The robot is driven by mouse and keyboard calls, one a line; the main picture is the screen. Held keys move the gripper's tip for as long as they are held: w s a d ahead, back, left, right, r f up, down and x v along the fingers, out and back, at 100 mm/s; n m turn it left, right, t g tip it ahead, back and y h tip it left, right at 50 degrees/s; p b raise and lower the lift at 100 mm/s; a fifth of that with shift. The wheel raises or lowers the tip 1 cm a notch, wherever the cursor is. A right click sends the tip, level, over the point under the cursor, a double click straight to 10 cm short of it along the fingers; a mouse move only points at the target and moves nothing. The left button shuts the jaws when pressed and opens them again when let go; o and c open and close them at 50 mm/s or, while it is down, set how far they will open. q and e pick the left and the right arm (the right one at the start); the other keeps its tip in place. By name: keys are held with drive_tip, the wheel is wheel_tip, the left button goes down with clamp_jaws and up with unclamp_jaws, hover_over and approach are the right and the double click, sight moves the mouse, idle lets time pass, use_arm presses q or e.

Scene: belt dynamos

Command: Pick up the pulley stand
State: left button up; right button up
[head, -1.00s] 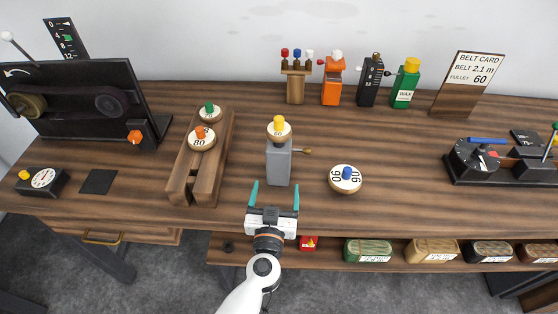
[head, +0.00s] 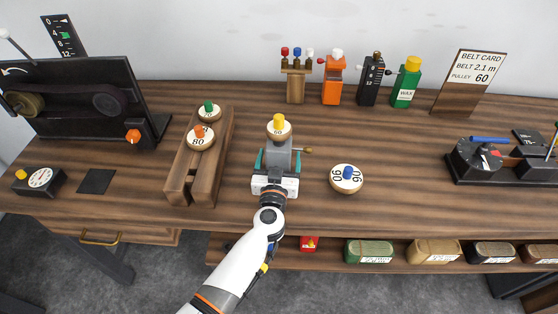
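The pulley stand is a grey block (head: 279,159) upright on the bench. A light wooden pulley (head: 279,130) marked 60 with a yellow knob sits on top, and a brass knob sticks out on its right side. My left gripper (head: 278,160) is low at the front of the stand. Its teal fingers are apart, one on each side of the grey block. Contact with the block's sides is not clear to see. The gripper body hides the lower front of the stand. My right gripper is not in view.
A pulley marked 90 (head: 346,179) with a blue knob lies to the right. A wooden rack (head: 187,175) with two pulleys stands to the left. Several bottles and tools line the back, with a belt card (head: 470,82). The bench between them is clear.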

sight(279, 131)
use_arm(q)
drive_tip(key=shift+s, duration=0.1)
drive_tip(key=c, duration=1.5)
wheel_tip(279, 131, up, 10)
drive_tip(key=p, duration=0.7)
drive_tip(key=shift+r, duration=0.2)
drive_tip(key=shift+f, duration=0.1)
drive_tip(key=shift+f+b, duration=3.15)
drive_tip(key=shift+f, duration=1.2)
drive_tip(key=shift+f, duration=0.6)
